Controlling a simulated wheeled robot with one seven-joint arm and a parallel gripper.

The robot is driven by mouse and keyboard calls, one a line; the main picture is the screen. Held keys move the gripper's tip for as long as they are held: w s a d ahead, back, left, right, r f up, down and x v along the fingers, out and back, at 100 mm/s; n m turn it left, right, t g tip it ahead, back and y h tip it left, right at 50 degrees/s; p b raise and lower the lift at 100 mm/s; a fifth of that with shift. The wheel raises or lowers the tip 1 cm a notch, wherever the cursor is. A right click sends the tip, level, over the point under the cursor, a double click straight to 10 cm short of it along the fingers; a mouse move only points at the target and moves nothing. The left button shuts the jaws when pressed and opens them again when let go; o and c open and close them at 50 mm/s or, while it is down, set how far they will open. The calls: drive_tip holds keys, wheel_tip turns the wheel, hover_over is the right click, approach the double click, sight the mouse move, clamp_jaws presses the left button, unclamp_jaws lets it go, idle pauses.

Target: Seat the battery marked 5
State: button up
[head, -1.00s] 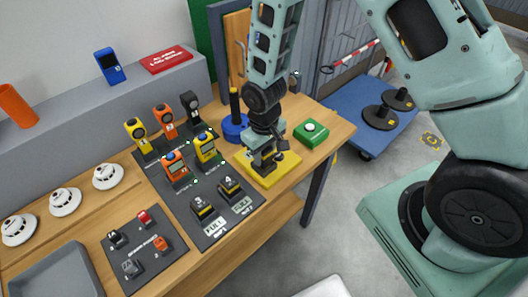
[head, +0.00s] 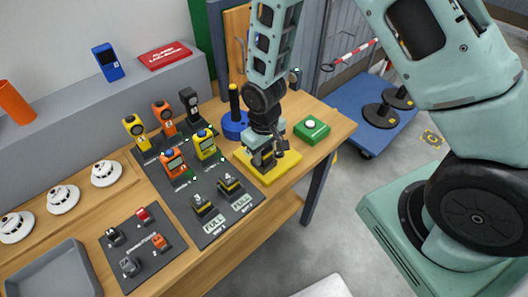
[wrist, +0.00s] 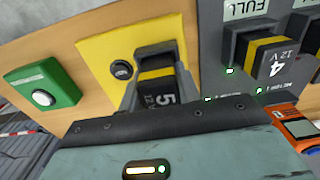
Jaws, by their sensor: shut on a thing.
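The battery marked 5 (wrist: 157,88) is dark with a yellow band. My gripper (head: 264,160) is shut on it, with a finger at each side in the wrist view (wrist: 155,95). They are at the yellow plate (head: 283,171), near the bench's right end. The plate also shows in the wrist view (wrist: 105,48), with a round black button (wrist: 122,70) beside the battery. My gripper hides the battery's lower part, so I cannot tell whether it rests in a socket or just above the plate.
Batteries 3 (head: 202,205) and 4 (head: 229,184) stand on a dark charging mat with FULL labels. A green box with a white button (head: 311,130) is right of the plate. A blue base with a black post (head: 235,122) stands close behind. Several yellow, orange and black handheld units stand left.

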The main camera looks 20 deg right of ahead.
drive_tip(key=o, duration=1.3)
drive_tip(key=shift+c, duration=0.2)
drive_tip(key=shift+s+a+f, duration=0.1)
drive_tip(key=shift+s+f, duration=0.05)
drive_tip(key=shift+o, duration=0.8)
drive_tip(key=shift+r, duration=0.3)
drive_tip(key=shift+r+p, duration=2.65)
drive_tip(key=shift+r, duration=0.7)
